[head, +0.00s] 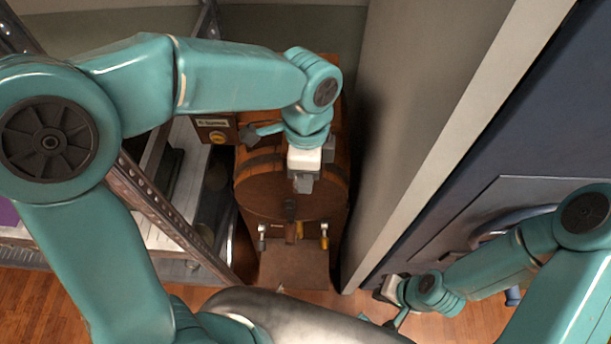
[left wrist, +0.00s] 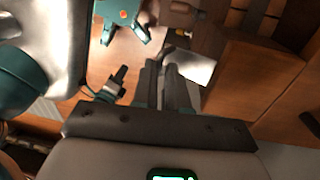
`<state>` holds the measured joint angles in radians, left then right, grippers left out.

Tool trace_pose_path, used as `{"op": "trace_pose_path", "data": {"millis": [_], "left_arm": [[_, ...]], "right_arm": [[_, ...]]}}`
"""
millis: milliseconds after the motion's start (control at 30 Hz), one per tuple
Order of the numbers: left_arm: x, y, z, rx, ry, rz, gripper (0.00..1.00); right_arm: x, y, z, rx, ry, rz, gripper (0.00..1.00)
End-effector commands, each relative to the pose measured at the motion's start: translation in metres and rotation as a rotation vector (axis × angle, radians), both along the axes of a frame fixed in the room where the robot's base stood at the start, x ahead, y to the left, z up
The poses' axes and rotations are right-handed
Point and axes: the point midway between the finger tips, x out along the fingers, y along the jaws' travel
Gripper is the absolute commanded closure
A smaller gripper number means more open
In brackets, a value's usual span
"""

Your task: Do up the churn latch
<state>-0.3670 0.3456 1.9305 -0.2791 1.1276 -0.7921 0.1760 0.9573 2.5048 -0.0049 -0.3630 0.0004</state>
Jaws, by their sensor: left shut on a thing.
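The churn (head: 262,192) is a brown wooden barrel with dark bands, lying on a wooden stand in the middle of the head view. My left gripper (head: 303,186) reaches down over its near end and is shut on the churn latch. In the left wrist view the gripper's two dark fingers (left wrist: 167,82) are close together, with a pale metal piece (left wrist: 193,66) at their tips. The gripper covers most of the latch, so its exact position cannot be told. My right gripper (head: 388,292) hangs low at the right, away from the churn; its fingers are not clear.
A metal shelf rack (head: 160,205) stands close on the left of the churn. A grey wall panel (head: 390,130) and a dark blue cabinet (head: 500,160) with a handle close off the right. Brass-coloured and metal fittings (head: 324,238) stick up at the stand's front. Wooden floor shows in front.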

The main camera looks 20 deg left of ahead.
Motion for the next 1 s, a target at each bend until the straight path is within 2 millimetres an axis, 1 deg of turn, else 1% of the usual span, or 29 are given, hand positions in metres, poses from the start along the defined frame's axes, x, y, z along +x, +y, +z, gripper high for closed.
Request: {"op": "trace_pose_path", "data": {"millis": [33,267,533,800,1000], "left_arm": [[-0.004,0.0,-0.013,0.014,-0.035,-0.006,1.0],[-0.009,-0.002,-0.028,0.074,-0.242,-0.007,1.0],[-0.011,-0.002,-0.045,0.144,-0.489,-0.007,1.0],[-0.008,-0.001,-0.061,0.214,-0.728,-0.004,1.0],[-0.005,0.0,-0.069,0.259,-0.878,-0.003,1.0]], "right_arm": [[0.0,0.0,-0.019,0.0,0.0,0.0,1.0],[0.0,0.0,-0.065,0.0,0.0,0.0,1.0],[0.0,0.0,-0.125,0.0,0.0,0.0,1.0],[0.0,0.0,-0.188,0.0,0.0,0.0,1.0],[0.0,0.0,-0.228,0.0,0.0,0.0,1.0]]}}
